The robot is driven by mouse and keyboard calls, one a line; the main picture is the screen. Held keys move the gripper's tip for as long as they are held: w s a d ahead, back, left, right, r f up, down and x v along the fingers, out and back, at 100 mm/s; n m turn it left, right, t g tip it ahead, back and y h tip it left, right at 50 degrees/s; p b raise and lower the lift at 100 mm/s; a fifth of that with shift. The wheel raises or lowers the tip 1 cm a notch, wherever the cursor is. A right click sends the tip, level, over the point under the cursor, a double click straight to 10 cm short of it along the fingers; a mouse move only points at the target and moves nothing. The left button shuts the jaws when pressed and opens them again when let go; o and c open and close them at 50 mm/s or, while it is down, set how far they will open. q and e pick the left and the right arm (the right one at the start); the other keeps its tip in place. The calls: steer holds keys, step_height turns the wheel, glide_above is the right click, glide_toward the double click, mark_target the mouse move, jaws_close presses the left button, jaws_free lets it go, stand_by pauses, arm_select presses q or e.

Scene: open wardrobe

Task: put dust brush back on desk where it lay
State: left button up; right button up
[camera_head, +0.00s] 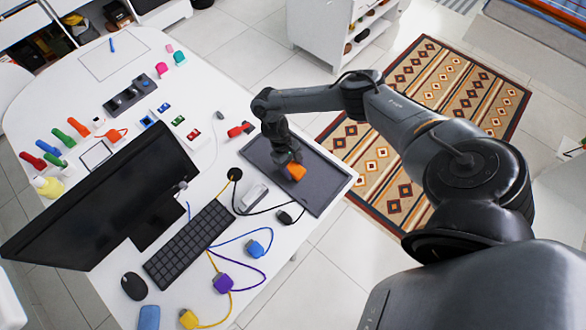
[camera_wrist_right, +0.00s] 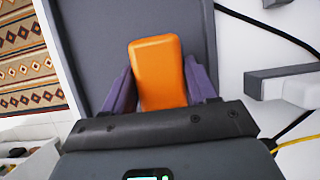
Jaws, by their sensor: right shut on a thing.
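My right gripper (camera_head: 288,160) is shut on an orange, rounded, block-like thing, which I take to be the dust brush (camera_head: 296,172); no bristles show. In the right wrist view the dust brush (camera_wrist_right: 158,72) sits between the two purple-grey fingers of the gripper (camera_wrist_right: 160,92). It is over the dark grey tray (camera_head: 325,187) at the right edge of the white desk (camera_head: 215,160). I cannot tell whether it touches the tray floor. My left gripper is not in view.
Left of the tray lie a grey-white block (camera_head: 254,196), cables and a small black plug (camera_head: 284,217). A black keyboard (camera_head: 190,245) and monitor (camera_head: 100,200) stand further left. A red thing (camera_head: 236,131) lies near the tray's far corner. A patterned rug (camera_head: 440,95) lies on the floor.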

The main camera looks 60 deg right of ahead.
steer(key=shift+f, duration=0.3)
steer(key=o, duration=1)
steer(key=shift+w+r, duration=0.15)
steer(key=shift+r, duration=0.3)
steer(key=p+v, duration=0.3)
steer(key=v, duration=0.7)
steer(key=shift+w+d+p, duration=0.1)
steer(key=shift+p, duration=0.2)
steer(key=shift+w+r, duration=0.2)
steer(key=shift+r, duration=0.4)
